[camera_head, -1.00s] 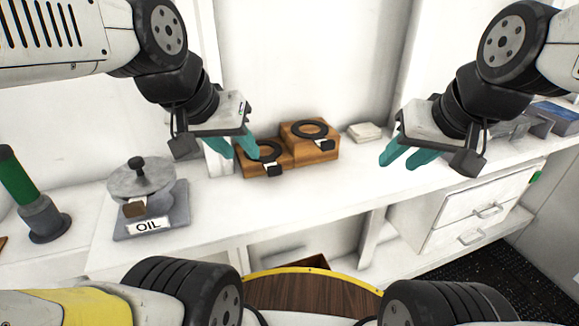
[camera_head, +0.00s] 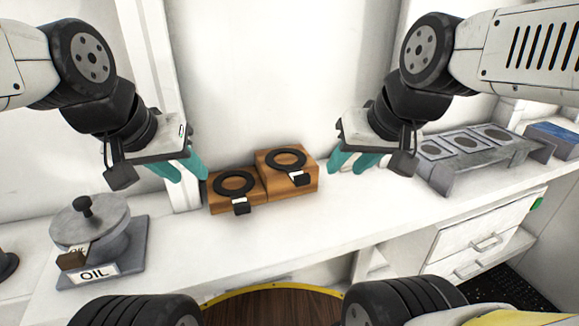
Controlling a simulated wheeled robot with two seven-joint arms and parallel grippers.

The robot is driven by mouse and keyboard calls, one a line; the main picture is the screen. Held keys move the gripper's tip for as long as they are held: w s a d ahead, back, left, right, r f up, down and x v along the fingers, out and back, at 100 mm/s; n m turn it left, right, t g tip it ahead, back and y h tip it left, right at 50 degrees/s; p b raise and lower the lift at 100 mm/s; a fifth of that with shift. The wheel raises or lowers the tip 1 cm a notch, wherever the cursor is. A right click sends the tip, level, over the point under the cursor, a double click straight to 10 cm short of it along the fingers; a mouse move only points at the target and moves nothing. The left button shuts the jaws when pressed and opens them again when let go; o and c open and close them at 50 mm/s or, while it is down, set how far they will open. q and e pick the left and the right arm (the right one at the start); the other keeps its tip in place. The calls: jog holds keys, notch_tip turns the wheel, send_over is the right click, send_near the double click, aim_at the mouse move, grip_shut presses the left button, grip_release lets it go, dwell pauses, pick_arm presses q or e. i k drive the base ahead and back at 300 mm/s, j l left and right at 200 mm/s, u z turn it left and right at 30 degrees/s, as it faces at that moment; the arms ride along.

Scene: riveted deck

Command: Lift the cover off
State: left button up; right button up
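A grey round cover with a black knob (camera_head: 90,222) sits on a grey pot at the left of the counter. A small brown tag hangs at the cover's front left edge. My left gripper (camera_head: 180,170) is open and empty, to the right of the cover and higher in the picture. My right gripper (camera_head: 354,161) is open and empty, far to the right of the cover, beside the wooden blocks.
Two wooden blocks (camera_head: 287,182) carrying black rings with white-and-black tags stand mid-counter. A grey stand with round recesses (camera_head: 470,152) and a blue-topped box (camera_head: 556,138) are at right. Drawers (camera_head: 487,240) are below. The counter between pot and blocks is clear.

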aim_at(89, 218)
jog(key=z, duration=0.3)
jog(key=l+u, duration=0.85)
jog(key=k+l+u, duration=0.1)
jog(key=u, duration=1.35)
jog(key=i+j+u, duration=0.1)
jog(key=j+u, duration=0.15)
jog(key=j, duration=0.15)
